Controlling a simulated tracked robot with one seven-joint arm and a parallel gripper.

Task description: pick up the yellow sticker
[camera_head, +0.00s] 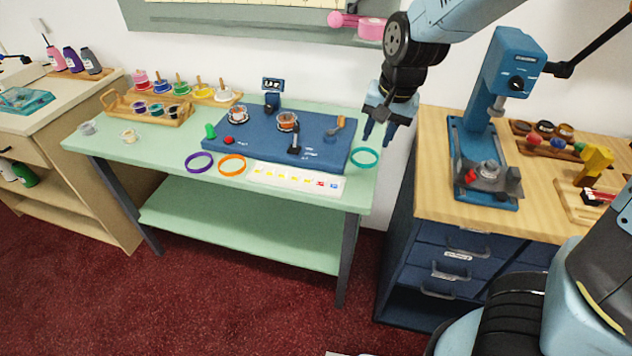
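A white strip (250,176) lies at the front edge of the green table. It bears a row of small coloured patches: several yellow patches (283,174), then red and blue ones at its right end. They are too small to tell which is a separate sticker. My gripper (378,134) points down, open and empty, with its two fingers apart. In the picture it is above and right of the strip, near the right end of the green table. Its exact height cannot be told.
A blue board (327,151) with small jars and a black lever fills the table's middle. A wooden bench (440,151) with a blue press (510,75) stands right.

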